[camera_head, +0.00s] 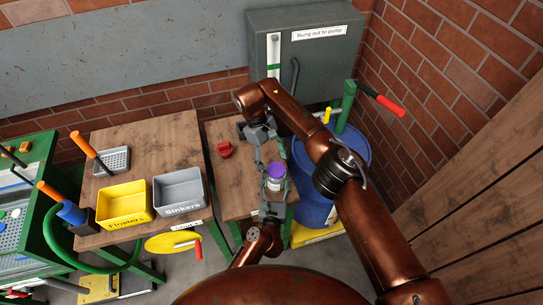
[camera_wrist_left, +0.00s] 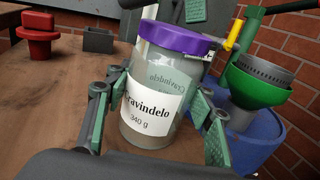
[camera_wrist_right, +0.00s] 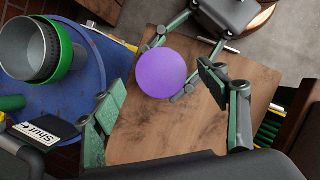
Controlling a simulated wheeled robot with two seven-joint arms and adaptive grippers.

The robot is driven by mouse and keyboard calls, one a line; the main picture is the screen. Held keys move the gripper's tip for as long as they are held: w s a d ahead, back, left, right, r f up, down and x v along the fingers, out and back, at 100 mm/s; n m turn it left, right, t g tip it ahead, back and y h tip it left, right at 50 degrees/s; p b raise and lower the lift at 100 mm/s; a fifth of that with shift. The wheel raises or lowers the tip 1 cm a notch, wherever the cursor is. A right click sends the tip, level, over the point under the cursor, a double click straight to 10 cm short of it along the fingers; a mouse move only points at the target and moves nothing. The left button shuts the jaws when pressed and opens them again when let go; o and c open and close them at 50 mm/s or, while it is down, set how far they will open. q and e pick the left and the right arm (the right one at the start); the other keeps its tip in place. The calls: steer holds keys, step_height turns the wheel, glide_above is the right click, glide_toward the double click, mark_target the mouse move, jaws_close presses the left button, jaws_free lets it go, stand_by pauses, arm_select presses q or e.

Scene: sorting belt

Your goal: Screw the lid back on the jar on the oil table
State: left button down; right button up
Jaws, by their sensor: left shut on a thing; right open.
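The jar (camera_wrist_left: 150,110) is clear with a white "Cravindelo 340 g" label and some contents at the bottom. It stands on the wooden oil table (camera_head: 230,190). A purple lid (camera_wrist_left: 180,37) sits on its mouth; how tightly it is screwed I cannot tell. The lid also shows from above in the right wrist view (camera_wrist_right: 161,74). My left gripper (camera_wrist_left: 160,100) is shut on the jar's sides, below the lid. My right gripper (camera_wrist_right: 160,82) is open above the lid, its fingers apart on either side and not visibly touching it.
A blue barrel (camera_head: 350,155) with a green funnel (camera_wrist_left: 258,82) stands right of the table. Yellow (camera_head: 125,205) and grey (camera_head: 180,192) bins are on the left table.

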steer(key=v, duration=0.6)
steer(key=shift+r, duration=0.2)
steer(key=shift+a, duration=0.1)
arm_select(q)
steer(key=c, duration=0.8)
jaws_free()
steer(key=s, duration=1.2)
steer(key=shift+a, duration=0.4)
